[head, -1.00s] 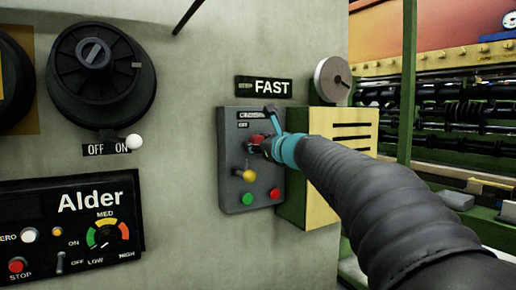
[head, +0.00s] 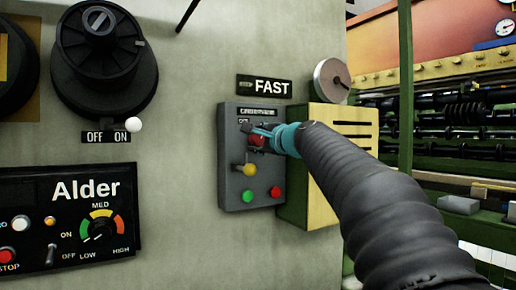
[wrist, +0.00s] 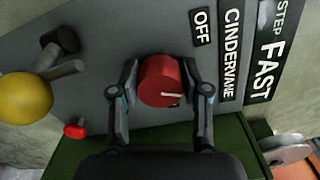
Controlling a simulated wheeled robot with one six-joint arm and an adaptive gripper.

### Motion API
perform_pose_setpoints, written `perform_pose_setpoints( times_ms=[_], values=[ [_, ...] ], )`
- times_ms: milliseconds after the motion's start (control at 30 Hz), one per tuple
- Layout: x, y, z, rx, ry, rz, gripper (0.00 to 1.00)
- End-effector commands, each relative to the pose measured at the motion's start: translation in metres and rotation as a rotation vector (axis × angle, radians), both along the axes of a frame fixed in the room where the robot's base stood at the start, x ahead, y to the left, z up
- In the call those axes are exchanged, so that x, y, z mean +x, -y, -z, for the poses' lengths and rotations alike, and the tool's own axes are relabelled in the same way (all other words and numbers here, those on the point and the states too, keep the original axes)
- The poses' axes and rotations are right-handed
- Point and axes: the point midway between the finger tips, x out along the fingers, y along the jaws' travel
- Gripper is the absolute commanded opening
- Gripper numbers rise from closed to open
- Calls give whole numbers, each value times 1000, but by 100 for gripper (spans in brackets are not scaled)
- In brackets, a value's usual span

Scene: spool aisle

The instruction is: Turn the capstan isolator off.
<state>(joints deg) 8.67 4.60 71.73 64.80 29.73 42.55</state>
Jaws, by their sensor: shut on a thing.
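A grey control box (head: 230,185) on the wall carries a red round knob (head: 257,142). In the wrist view the red knob (wrist: 158,82) has a white mark on its face, pointing towards the right finger. A small plate (wrist: 201,27) beside it reads OFF, and a longer plate (wrist: 230,50) seems to read CINDERVANE. No plate that I can read says capstan. My gripper (head: 258,138) is shut on the red knob, with one finger on each side in the wrist view (wrist: 160,76). My fingers partly hide the knob in the head view.
A yellow ball lever (head: 249,170), a green button (head: 249,196) and a red button (head: 275,191) sit below. A yellow vented box (head: 325,190) adjoins at right. At left are a black dial (head: 105,50), a white ball (head: 133,125) by OFF/ON, and the Alder panel (head: 70,225).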

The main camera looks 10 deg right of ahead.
Motion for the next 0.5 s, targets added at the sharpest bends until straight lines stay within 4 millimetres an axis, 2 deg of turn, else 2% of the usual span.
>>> perform_pose_setpoints(
  times_ms=[200, 500],
  values=[
    [0, 0, 4, -179, 58, -1, 12],
    [0, 0, 2, -354, 115, -1, 12]
  ],
)
